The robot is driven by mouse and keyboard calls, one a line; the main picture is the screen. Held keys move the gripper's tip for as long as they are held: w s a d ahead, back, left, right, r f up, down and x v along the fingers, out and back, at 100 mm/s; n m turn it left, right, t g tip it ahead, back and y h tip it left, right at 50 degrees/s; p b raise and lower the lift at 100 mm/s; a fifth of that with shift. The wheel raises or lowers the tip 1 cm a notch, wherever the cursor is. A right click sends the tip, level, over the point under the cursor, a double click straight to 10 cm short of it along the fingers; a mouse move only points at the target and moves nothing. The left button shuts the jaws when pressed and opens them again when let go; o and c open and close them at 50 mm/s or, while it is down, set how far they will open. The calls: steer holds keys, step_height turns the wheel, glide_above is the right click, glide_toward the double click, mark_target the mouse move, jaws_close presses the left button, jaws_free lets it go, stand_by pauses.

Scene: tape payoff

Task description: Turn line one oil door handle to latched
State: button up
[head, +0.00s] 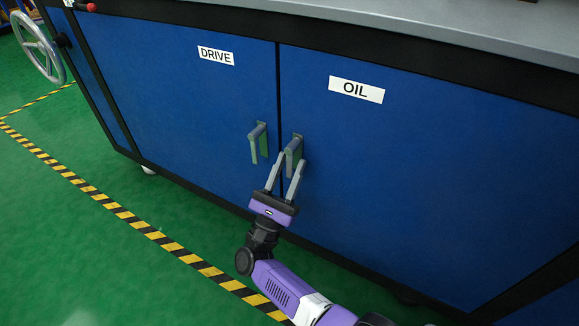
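The oil door (430,170) is a blue panel with a white OIL label (356,89), and it looks closed. Its grey lever handle (294,147) is near the door's left edge and hangs roughly upright, pointing down. My gripper (292,160) comes from below, its two grey fingers apart, with the tips on either side of the handle's lower part. I see no clear contact between fingers and handle. The fingers partly hide the handle's lower end.
The blue drive door (170,90), with a similar down-pointing handle (258,143), is close on the left. A grey worktop (430,30) runs above. A handwheel (38,48) is at far left. Green floor (60,230) with a striped line is open in front.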

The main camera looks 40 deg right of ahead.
steer(key=shift+a, duration=0.1)
steer(key=v, duration=0.7)
steer(key=shift+a+f, duration=0.2)
steer(key=shift+f, duration=0.05)
steer(key=shift+s, duration=0.1)
stand_by(0.3)
